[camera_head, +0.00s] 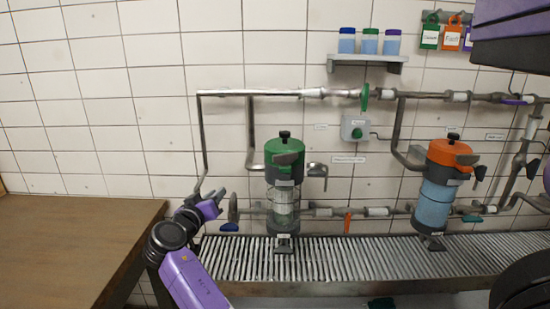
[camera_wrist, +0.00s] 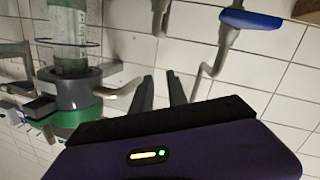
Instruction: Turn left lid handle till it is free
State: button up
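The left vessel has a green lid (camera_head: 284,150) with a black knob on top and a dark grey handle (camera_head: 288,158) on its front. The lid (camera_wrist: 72,118) also shows in the wrist view, upside down at the left, with a dark grey handle part (camera_wrist: 40,107) beside it. My gripper (camera_head: 213,198) is left of this vessel and below its lid, apart from it. In the wrist view my gripper's fingers (camera_wrist: 160,82) are spread with only wall tiles between them. The gripper is empty.
A pipe bend (camera_wrist: 125,92) comes off the vessel close to my fingers. A blue valve handle (camera_head: 229,227) sits low near my gripper. An orange-lidded vessel (camera_head: 437,185) stands right on the ribbed grating (camera_head: 350,260). A wooden table (camera_head: 70,245) is at left.

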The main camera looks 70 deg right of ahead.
jog(key=s+d+r+m+g, duration=0.2)
jog(key=s+r+m+g, duration=0.4)
jog(key=r+m+g, duration=0.15)
jog(key=m+g+y, duration=0.4)
jog(key=m+g, duration=0.4)
send_near(273, 156)
jog(key=x, duration=0.3)
jog(key=p+x, duration=0.2)
jog(key=x, duration=0.5)
jog(key=shift+s+d+p, duration=0.2)
jog(key=shift+p, duration=0.1)
grip_shut()
